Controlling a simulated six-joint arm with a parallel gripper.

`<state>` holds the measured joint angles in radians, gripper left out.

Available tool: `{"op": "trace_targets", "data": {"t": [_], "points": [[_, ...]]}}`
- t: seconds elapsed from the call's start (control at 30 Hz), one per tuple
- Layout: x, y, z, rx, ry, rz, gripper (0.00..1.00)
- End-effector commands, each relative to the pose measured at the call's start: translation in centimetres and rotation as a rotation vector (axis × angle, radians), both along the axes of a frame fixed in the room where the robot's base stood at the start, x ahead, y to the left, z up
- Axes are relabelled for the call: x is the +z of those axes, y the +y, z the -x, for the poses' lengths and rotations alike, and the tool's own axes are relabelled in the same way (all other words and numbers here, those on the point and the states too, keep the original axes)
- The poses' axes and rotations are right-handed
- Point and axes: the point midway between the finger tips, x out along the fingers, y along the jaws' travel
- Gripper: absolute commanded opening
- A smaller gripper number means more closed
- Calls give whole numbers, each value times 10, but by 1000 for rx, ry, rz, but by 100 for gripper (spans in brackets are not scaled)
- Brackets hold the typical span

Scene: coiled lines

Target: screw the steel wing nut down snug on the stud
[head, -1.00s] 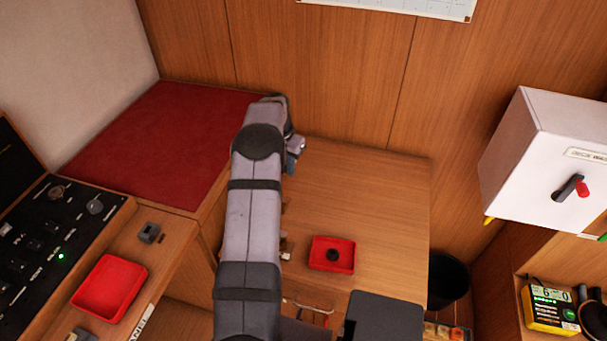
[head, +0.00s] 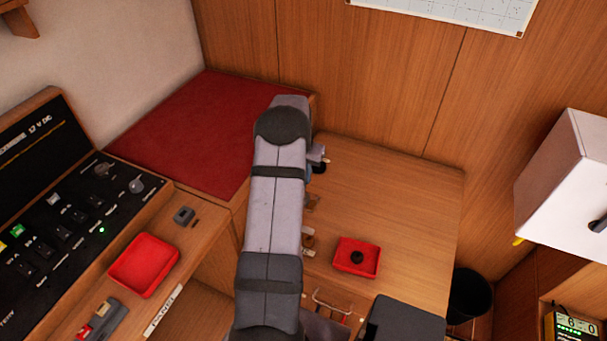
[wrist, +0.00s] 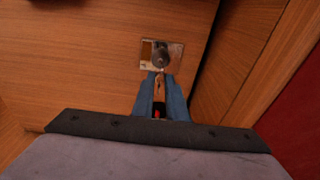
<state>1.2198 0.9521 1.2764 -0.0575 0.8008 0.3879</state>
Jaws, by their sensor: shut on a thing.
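My gripper (wrist: 160,88) has blue fingers pointing away from the wrist. They are close together, shut on a small grey metal piece (wrist: 161,56) at their tips, which looks like the steel wing nut. Behind it is a small metal plate (wrist: 147,51) on the wood surface. The stud is not distinct; the nut and fingers cover that spot. I cannot tell how far down the nut sits. In the head view my gripper (head: 318,162) shows only partly, at the right side of my arm, above the back left of the wooden table. The nut is not clear there.
A red tray (head: 342,268) with a dark round piece (head: 357,257) stands on the wooden table (head: 410,215). Another red tray (head: 120,270) is on the left bench beside a control panel (head: 60,215). A red mat (head: 190,130) covers the back left. The table's right side is clear.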

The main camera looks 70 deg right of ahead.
Motion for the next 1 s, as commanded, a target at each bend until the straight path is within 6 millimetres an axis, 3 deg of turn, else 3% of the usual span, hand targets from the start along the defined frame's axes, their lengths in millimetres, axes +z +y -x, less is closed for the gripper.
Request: {"op": "trace_targets", "data": {"t": [0.6,1.0], "points": [[-46,0,0,-1,0,0,0],[-54,0,0,-1,0,1,0]]}}
